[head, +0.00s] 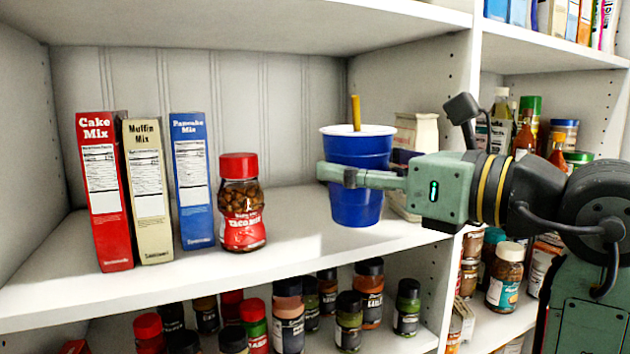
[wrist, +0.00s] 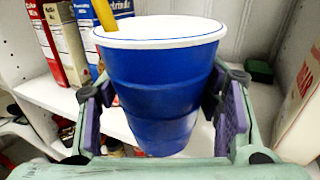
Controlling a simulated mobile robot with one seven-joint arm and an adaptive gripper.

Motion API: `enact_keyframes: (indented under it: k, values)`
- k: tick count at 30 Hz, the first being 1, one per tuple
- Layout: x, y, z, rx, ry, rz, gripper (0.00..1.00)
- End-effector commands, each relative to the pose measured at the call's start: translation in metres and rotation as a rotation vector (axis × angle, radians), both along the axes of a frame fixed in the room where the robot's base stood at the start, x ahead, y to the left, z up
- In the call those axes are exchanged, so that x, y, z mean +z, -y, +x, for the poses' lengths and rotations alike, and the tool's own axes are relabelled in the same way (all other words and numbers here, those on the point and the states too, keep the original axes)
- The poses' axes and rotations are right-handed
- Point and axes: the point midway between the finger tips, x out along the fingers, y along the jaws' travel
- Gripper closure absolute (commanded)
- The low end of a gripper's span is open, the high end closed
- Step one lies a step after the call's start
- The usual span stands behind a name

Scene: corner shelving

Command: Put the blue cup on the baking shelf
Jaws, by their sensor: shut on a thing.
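The blue cup (head: 358,205) has a white rim and inside, and a yellow stick stands in it. My gripper (head: 335,174) reaches in from the right and is shut around the cup's middle. In the wrist view the cup (wrist: 160,90) sits upright between the purple finger pads of my gripper (wrist: 165,110). The baking shelf (head: 150,285) is the middle board, with the mix boxes on it. The cup is over the right part of this shelf; I cannot tell whether its base touches the board.
On the shelf stand a red Cake Mix box (head: 103,190), a Muffin Mix box (head: 148,190), a blue Pancake Mix box (head: 192,180) and a red-lidded jar (head: 242,203). A pale bag (head: 415,135) is behind the cup. An upright panel (head: 462,110) stands at right. Spice jars (head: 288,315) fill the shelf below.

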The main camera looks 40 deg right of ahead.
Motion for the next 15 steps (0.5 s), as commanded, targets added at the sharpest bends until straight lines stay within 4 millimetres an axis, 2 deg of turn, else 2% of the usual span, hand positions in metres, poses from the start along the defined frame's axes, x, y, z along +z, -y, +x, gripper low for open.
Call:
enact_keyframes:
  k: [1,7,10,15]
  values:
    - [0.002,0.004,0.014,0.004,-0.002,0.004,0.58]
    - [-0.003,0.022,0.062,0.004,-0.002,0.004,0.58]
    - [-0.005,0.029,0.077,0.002,0.0,0.003,0.58]
    - [-0.009,0.034,0.089,0.0,0.0,0.0,0.58]
